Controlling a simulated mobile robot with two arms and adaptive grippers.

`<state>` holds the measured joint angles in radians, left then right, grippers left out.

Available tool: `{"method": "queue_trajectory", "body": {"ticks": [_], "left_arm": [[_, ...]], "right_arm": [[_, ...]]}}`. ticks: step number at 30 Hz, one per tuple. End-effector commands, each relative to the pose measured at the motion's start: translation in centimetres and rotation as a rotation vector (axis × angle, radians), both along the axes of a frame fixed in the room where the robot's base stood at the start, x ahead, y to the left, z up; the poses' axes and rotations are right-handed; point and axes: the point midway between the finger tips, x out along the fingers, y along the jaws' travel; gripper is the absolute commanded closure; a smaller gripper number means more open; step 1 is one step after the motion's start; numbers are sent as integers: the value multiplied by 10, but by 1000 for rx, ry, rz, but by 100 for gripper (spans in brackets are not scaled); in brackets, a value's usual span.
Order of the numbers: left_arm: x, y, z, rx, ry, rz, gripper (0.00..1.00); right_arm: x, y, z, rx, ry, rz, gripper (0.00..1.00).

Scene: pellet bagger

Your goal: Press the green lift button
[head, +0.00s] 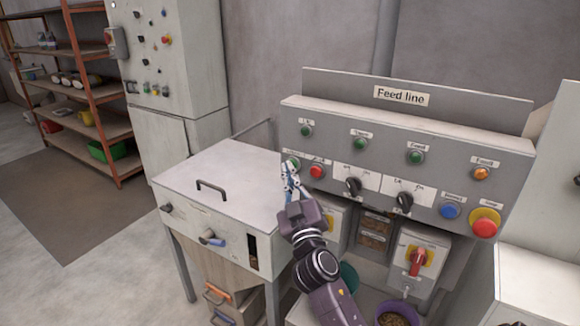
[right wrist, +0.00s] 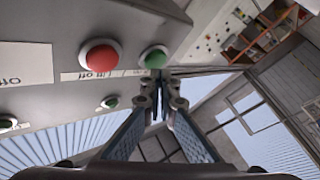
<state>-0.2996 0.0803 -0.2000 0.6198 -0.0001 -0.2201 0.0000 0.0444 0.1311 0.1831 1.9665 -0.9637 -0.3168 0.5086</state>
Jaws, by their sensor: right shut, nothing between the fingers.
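The green lift button (head: 293,162) is at the left end of the lower row on the grey Feed line panel, just left of a red button (head: 317,171). My right gripper (head: 288,172) is shut and empty, its fingertips right at the green button and partly covering it. In the right wrist view, the green button (right wrist: 155,57) shows just beyond the closed fingertips (right wrist: 160,78), with the red button (right wrist: 99,57) beside it. Whether the tips touch the button I cannot tell. My left gripper is not in view.
The panel also has indicator lamps above, black selector knobs (head: 353,186), a blue button (head: 450,210) and a red mushroom button (head: 484,226) on yellow. A grey hopper cabinet with a handled lid (head: 225,180) stands left of my arm. A purple bowl (head: 399,312) is below.

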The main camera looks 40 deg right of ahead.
Motion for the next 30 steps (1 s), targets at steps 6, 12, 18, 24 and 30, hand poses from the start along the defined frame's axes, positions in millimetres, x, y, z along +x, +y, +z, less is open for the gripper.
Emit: {"method": "queue_trajectory", "body": {"ticks": [6,12,18,24,30], "left_arm": [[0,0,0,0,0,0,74],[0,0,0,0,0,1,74],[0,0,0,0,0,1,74],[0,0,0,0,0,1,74],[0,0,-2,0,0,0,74]], "right_arm": [[3,-6,0,-2,0,0,100],[3,-7,0,-1,0,0,100],[3,-8,0,-1,0,-1,100],[3,-9,1,-1,0,-1,100],[1,-4,0,1,-1,-1,100]]}}
